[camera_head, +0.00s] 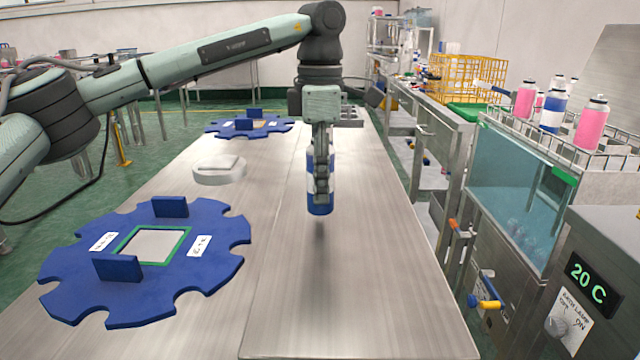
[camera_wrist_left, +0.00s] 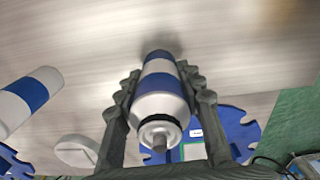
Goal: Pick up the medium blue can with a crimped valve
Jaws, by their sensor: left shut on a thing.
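My left gripper (camera_head: 321,195) reaches down over the steel table and is shut on a blue-and-white can (camera_head: 320,208). The can is upright, and a shadow below its blue base shows it a little above the table. In the left wrist view the can (camera_wrist_left: 161,98) sits between both fingers of the gripper (camera_wrist_left: 160,90), with its metal valve top toward the camera. A second white can with a blue band (camera_wrist_left: 30,98) shows at the left of the wrist view, apart from the gripper. My right gripper is not in view.
A blue notched wheel (camera_head: 75,265) lies on the table's (camera_head: 350,310) near left, another (camera_head: 225,127) farther back. A round white piece (camera_head: 218,174) lies between them. A water bath (camera_head: 510,185) with pink and blue cans stands right, beyond a gap. The table's near right is clear.

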